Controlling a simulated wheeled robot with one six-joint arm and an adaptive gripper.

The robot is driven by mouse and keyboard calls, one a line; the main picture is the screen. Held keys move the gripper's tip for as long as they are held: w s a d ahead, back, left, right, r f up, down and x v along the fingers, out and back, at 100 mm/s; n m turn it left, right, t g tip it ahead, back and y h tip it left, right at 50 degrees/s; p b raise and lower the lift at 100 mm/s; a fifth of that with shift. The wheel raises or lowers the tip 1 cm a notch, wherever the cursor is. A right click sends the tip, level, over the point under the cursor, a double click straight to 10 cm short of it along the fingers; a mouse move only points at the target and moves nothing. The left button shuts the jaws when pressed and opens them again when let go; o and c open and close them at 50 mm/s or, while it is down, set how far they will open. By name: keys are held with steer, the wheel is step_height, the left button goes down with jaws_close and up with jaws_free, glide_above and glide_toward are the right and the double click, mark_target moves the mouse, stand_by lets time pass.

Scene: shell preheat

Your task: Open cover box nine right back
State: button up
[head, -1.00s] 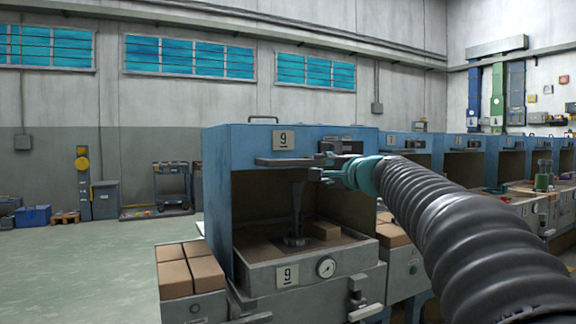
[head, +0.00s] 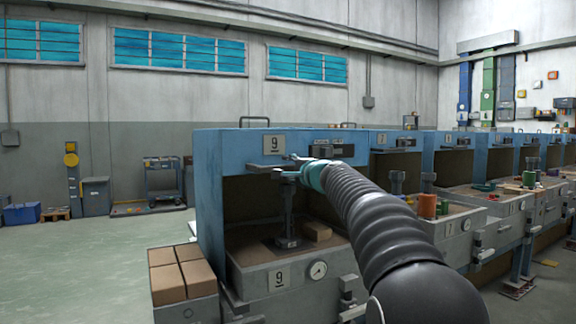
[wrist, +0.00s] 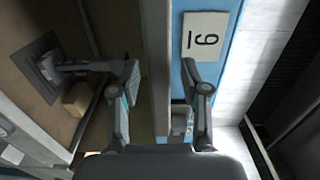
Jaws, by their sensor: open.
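Box nine (head: 222,165) is a blue housing with a "9" plate (head: 274,143) on its upper front and another "9" plate (head: 279,279) on its grey lower front. Its front opening shows a dark post (head: 289,215) and a tan brick (head: 316,231) inside. A grey bar (head: 262,167) runs along the opening's top edge. My gripper (head: 286,167) is at this bar, below the upper plate. In the wrist view my gripper (wrist: 160,78) is open, its fingers on either side of a grey strip (wrist: 157,45) beside the blue panel. Contact cannot be told.
More blue boxes (head: 447,138) stand in a row to the right, with red and green cans (head: 428,206) on one. Tan bricks (head: 167,281) sit in a bin left of box nine. A trolley (head: 163,180) stands farther back. The floor (head: 100,245) at left is clear.

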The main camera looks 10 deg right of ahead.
steer(key=shift+w+a, duration=0.1)
steer(key=shift+w, duration=0.1)
jaws_close()
steer(key=shift+w, duration=0.1)
